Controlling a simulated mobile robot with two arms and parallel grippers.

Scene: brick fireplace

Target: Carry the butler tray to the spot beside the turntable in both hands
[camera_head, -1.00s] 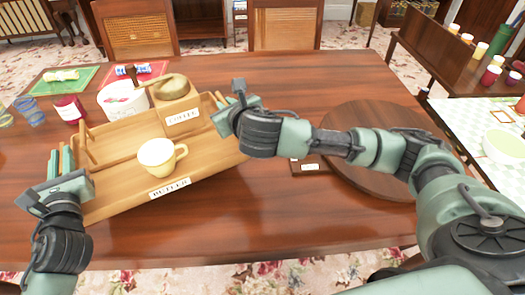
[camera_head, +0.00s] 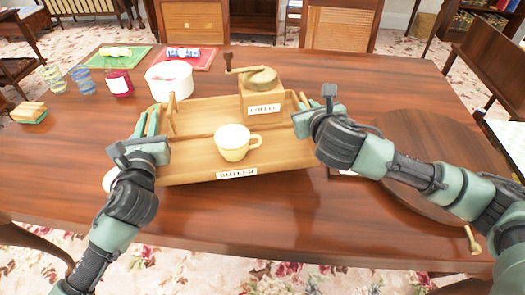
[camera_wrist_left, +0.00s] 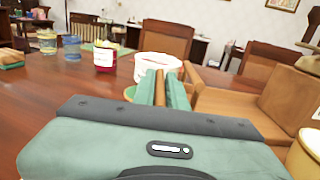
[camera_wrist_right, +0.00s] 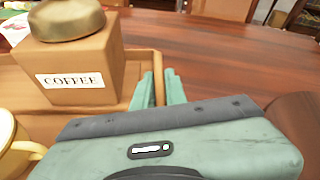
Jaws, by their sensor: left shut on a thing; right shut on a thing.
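The wooden butler tray (camera_head: 190,177) carries a "BUTLER" label on its front edge. It holds a cream cup (camera_head: 233,145) and a coffee mill (camera_head: 262,97) labelled "COFFEE"; the mill also shows in the right wrist view (camera_wrist_right: 80,62). My left gripper (camera_head: 148,130) is shut on the tray's left handle, seen between its fingers in the left wrist view (camera_wrist_left: 160,88). My right gripper (camera_head: 318,112) is shut on the right handle; its fingers also show in the right wrist view (camera_wrist_right: 160,88). The round dark turntable (camera_head: 435,150) lies right of the tray, partly hidden by my right arm.
A white round pot (camera_head: 169,79) stands close behind the tray's left side. A red jar (camera_head: 119,83), glasses (camera_head: 54,79) and a sponge-like block (camera_head: 29,113) stand farther left. A small labelled dark piece (camera_head: 345,173) lies between tray and turntable, partly hidden.

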